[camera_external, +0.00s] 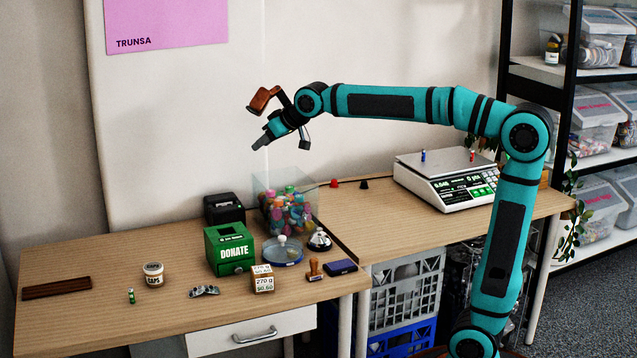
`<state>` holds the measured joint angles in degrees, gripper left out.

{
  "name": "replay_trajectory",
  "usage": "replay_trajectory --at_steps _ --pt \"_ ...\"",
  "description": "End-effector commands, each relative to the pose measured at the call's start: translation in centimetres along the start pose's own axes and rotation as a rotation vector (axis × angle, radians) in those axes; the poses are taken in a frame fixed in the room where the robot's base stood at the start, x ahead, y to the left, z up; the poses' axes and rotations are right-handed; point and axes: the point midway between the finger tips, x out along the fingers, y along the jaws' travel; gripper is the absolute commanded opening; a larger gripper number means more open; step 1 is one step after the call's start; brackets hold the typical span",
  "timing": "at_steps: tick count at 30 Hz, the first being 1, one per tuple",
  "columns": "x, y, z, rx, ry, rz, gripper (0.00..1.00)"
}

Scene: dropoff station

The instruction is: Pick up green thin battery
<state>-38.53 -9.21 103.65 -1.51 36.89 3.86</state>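A small thin green battery (131,296) stands upright on the left wooden desk, near its front, just left of and in front of a white jar labelled CAPS (154,274). My gripper (282,144) is high above the desk, up and to the right of the battery and well apart from it. Its two fingers are spread, one pointing left and one pointing down, with nothing visible between them.
A green DONATE box (229,249), a price-tagged box (263,279), blister packs (204,290) and a stamp (315,270) stand right of the battery. A dark wooden strip (56,288) lies left. A scale (446,180) with small batteries is on the right desk.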

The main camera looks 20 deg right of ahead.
Motion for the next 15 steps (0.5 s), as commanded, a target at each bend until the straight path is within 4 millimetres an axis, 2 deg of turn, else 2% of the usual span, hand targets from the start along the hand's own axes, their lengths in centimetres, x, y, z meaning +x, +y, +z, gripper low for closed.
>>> replay_trajectory --at_steps 1,7,15 --pt "1.7 -2.1 -0.4 -0.019 -0.028 -0.021 0.38" --pt "7.0 -10.0 -1.0 -0.09 -0.137 -0.085 0.38" --pt "13.4 -21.9 0.2 -0.195 -0.28 -0.156 0.38"
